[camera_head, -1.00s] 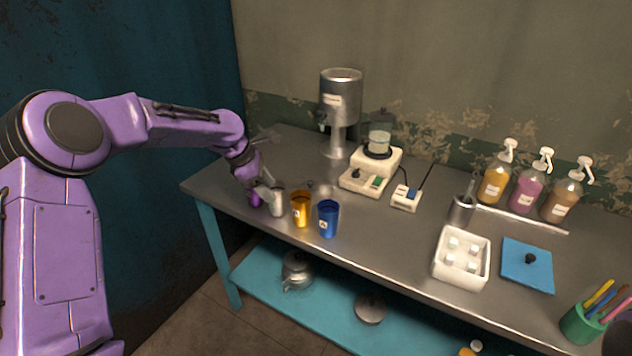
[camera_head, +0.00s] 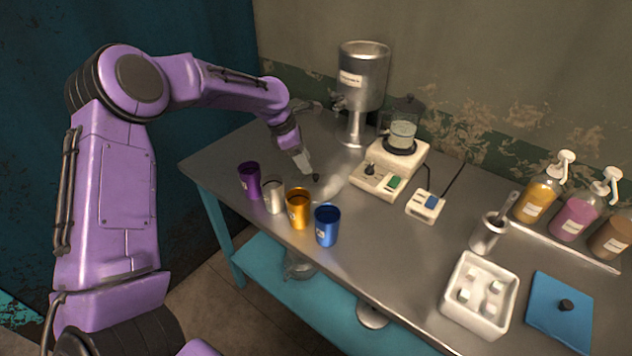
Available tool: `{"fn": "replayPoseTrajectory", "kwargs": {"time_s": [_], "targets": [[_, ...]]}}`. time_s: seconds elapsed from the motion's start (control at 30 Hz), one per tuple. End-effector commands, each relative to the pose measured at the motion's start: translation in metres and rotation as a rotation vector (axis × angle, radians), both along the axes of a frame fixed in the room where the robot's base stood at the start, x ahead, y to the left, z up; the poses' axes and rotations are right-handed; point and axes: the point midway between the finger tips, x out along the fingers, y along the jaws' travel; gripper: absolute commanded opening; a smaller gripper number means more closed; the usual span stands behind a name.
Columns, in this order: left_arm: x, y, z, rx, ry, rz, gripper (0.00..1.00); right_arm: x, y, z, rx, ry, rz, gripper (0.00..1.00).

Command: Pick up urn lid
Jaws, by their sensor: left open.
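A shiny metal lid (camera_head: 331,186) with a small black knob (camera_head: 316,177) lies on the table behind the row of cups; its outline blends into the steel top. The metal urn (camera_head: 362,78) stands on its pedestal at the back, its top without a lid. My left gripper (camera_head: 304,164) is open and points down just behind and left of the knob. I cannot tell whether the fingers touch it. My right gripper is out of view.
Purple (camera_head: 250,181), silver (camera_head: 273,196), gold (camera_head: 298,209) and blue (camera_head: 327,225) cups line the front edge. A white box (camera_head: 480,295) and blue lid (camera_head: 562,310) lie further right.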

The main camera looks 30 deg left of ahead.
Motion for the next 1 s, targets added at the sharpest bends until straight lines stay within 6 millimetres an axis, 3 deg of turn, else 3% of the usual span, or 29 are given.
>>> {"fn": "replayPoseTrajectory", "kwargs": {"time_s": [0.3, 0.53, 0.57, 0.7, 0.73, 1.0], "targets": [[0.013, -0.018, -0.046, 0.000, 0.003, -0.001, 0.52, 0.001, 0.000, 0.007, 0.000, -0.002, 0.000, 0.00], [0.015, -0.020, -0.050, 0.001, 0.001, -0.002, 0.52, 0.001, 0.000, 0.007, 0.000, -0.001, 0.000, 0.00], [0.015, -0.020, -0.050, 0.001, 0.001, -0.002, 0.49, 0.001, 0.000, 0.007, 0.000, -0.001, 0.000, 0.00], [0.015, -0.020, -0.050, 0.002, 0.001, -0.003, 0.04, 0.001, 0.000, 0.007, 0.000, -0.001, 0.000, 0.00], [0.015, -0.020, -0.050, 0.002, 0.001, -0.003, 0.00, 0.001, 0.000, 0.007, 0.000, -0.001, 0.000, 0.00], [0.015, -0.020, -0.048, 0.002, 0.001, -0.003, 0.00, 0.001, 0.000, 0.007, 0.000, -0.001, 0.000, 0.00]]}}
